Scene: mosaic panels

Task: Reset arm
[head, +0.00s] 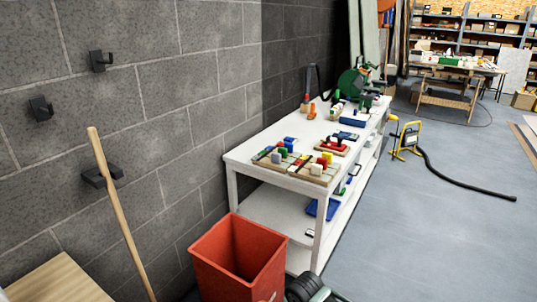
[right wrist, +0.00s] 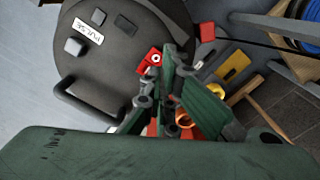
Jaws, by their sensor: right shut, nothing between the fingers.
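The mosaic panels (head: 317,170) lie on a white table (head: 245,158) along the grey block wall in the head view. Another panel (head: 279,158) lies beside them, with coloured blocks on both. My right gripper (right wrist: 176,52) shows in the right wrist view, with its dark green and grey fingers brought together and no object visible between them. It points over a dark round base and the floor. A dark part at the bottom edge of the head view cannot be made out clearly. My left gripper is in neither view.
A red bin (head: 238,262) and a leaning wooden handle (head: 122,217) stand near the wall. A yellow-framed work light (head: 407,138) with a black hose stands on the floor. In the right wrist view, a wooden-handled tool (right wrist: 260,105) lies close by. Open floor (head: 430,240) fills the right.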

